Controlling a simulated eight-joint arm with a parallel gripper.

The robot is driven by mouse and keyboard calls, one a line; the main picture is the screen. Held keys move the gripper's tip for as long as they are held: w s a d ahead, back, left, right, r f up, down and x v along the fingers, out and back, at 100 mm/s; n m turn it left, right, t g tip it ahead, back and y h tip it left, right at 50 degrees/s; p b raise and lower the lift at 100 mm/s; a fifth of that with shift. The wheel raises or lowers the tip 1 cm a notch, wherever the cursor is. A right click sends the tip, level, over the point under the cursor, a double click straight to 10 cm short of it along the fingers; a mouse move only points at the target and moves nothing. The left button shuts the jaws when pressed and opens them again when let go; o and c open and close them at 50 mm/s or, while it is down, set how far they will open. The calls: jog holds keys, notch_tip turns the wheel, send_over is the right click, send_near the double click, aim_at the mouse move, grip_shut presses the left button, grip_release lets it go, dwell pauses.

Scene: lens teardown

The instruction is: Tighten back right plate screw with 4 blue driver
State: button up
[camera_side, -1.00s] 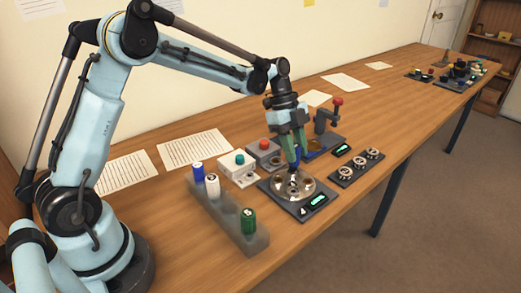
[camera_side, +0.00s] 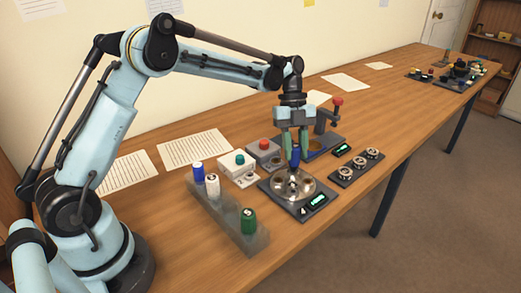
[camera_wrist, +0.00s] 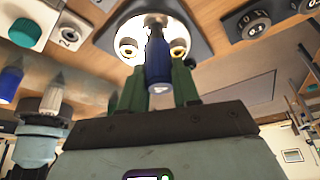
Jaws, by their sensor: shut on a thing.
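My gripper (camera_side: 294,148) stands upright over the round metal plate (camera_side: 312,185), its green fingers shut on a blue driver (camera_side: 296,157). In the wrist view the driver (camera_wrist: 158,62) sits between the fingers and points toward the bright plate (camera_wrist: 138,28). Two brass-ringed round fittings (camera_wrist: 127,48) show on either side of the driver. The driver's tip is over the back part of the plate; I cannot tell whether it touches a screw.
A grey rack (camera_side: 228,222) at the left holds blue, white and green drivers. Behind the plate are a teal-button box (camera_side: 238,162), a red-button box (camera_side: 264,149) and a red-knobbed press (camera_side: 334,118). A tray with round dials (camera_side: 357,167) lies to the right.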

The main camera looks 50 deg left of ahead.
jog(key=shift+r, duration=0.9)
jog(key=shift+r, duration=1.4)
